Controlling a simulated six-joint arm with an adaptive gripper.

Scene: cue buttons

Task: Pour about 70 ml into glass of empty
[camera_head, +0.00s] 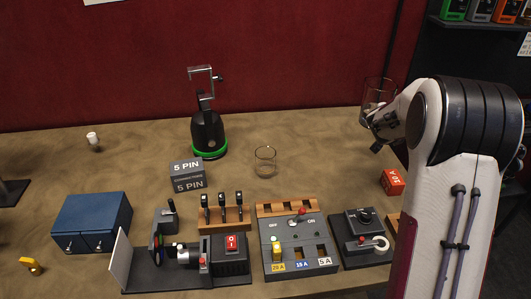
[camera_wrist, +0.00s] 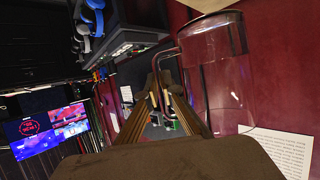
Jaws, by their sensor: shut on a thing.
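A small empty-looking clear glass (camera_head: 265,161) stands upright on the table, near the middle. My gripper (camera_head: 372,122) is at the right, above the table's back right part, shut on a clear glass jug (camera_head: 377,92). The jug also shows in the wrist view (camera_wrist: 218,75), with its handle between the fingers (camera_wrist: 165,95). The jug is well to the right of the glass and apart from it. In the head view it looks nearly upright. How much liquid it holds is hard to tell.
A black device with a green ring (camera_head: 207,135) stands left of the glass, and a grey 5 PIN box (camera_head: 187,175) is nearby. Switch panels (camera_head: 297,240) line the front. A red box (camera_head: 393,182) sits at the right. The table between glass and jug is clear.

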